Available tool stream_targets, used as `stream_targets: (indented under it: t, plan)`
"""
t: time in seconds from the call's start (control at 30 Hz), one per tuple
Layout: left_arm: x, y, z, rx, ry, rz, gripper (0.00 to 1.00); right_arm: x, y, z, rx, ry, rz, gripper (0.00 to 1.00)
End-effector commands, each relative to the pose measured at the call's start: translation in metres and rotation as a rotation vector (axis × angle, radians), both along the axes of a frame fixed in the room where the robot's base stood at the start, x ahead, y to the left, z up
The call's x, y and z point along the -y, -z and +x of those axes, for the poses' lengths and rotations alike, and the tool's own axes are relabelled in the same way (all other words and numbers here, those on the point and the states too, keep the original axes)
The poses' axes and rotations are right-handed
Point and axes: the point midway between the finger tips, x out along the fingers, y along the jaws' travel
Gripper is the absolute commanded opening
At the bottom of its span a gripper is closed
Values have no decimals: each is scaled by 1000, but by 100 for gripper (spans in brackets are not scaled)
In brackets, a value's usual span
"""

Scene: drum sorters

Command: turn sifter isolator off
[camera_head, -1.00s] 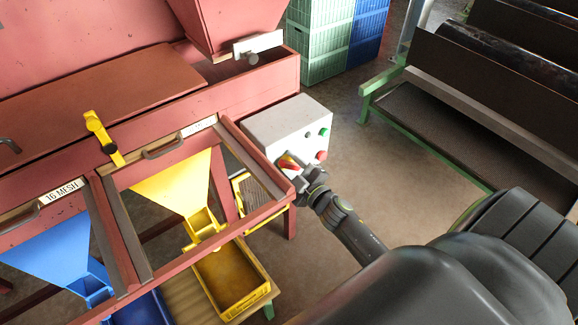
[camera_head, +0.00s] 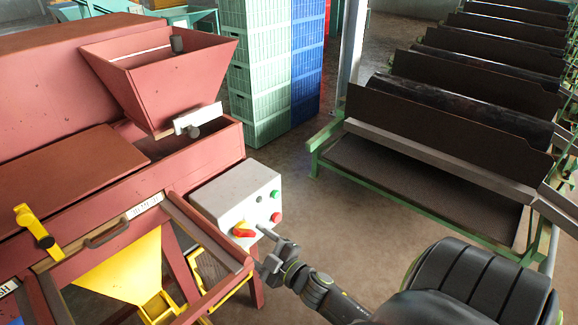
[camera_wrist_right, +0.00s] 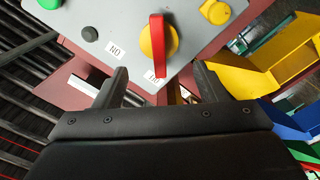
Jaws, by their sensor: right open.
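The sifter isolator is a red handle on a yellow disc (camera_head: 243,231), on the front of a grey control box (camera_head: 236,196). In the right wrist view the red handle (camera_wrist_right: 157,45) points down the picture at a label that it partly covers. A second label (camera_wrist_right: 115,50), which reads ON upside down, is to its left and the handle does not point at it. My right gripper (camera_head: 268,250) is open and empty, just off the box front. In the wrist view its fingers (camera_wrist_right: 161,82) stand either side of the handle's line, touching nothing visible. My left gripper is out of view.
A green button (camera_head: 274,194) and a red button (camera_head: 276,217) sit beside the isolator. The red sifter frame (camera_head: 205,235) with a yellow chute (camera_head: 125,268) is at left. Stacked green crates (camera_head: 258,75) stand behind. A green-framed drum sorter (camera_head: 430,180) is at right, with open floor between.

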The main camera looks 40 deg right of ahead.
Motion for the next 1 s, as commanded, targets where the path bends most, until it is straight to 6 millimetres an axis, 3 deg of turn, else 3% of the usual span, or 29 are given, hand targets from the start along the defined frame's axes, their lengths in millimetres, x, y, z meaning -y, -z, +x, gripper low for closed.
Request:
stream_targets:
  t: [0.3,0.57,0.6,0.7,1.0]
  plan:
    - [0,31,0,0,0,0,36,5,6,-66,-1,-1,-1,66]
    - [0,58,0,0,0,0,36,7,5,-97,-1,-2,-1,66]
    - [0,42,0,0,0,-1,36,7,-3,-99,-6,-4,3,66]
    - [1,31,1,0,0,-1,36,7,-3,-106,-10,-8,2,66]
    - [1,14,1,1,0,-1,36,9,-2,-121,-4,-2,2,66]
